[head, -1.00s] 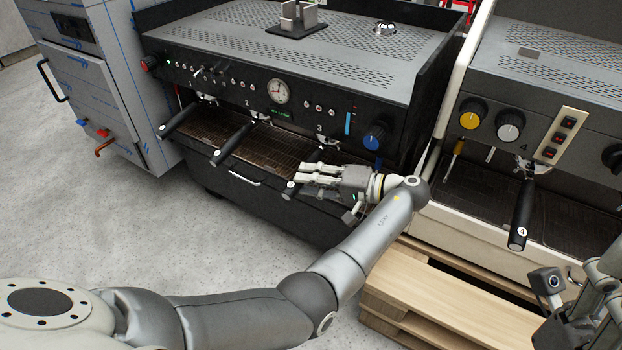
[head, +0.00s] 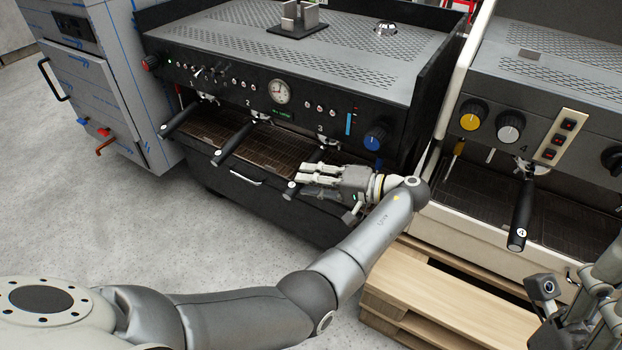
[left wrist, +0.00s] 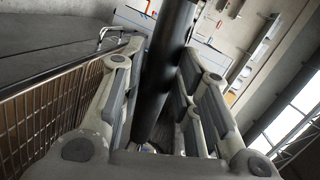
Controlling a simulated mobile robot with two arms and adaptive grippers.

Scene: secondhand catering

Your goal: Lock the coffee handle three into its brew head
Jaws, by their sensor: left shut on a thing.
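The black coffee handle three (head: 291,189) sticks out toward me under brew head 3 (head: 326,142) of the black machine. My left gripper (head: 302,180) is shut on the handle near its outer end. In the left wrist view the black shaft (left wrist: 165,75) runs between the two fingers. The fingers and hand hide part of the handle in the head view, and I cannot tell how far it is turned in the brew head. My right gripper (head: 565,325) shows only partly at the lower right edge, and its finger state is unclear.
Two more handles (head: 180,118) (head: 232,146) hang to the left on the black machine. A second machine at right holds handle 4 (head: 521,215). A wooden pallet (head: 450,305) lies below it. A steel cabinet (head: 95,85) stands at left. The floor in front is clear.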

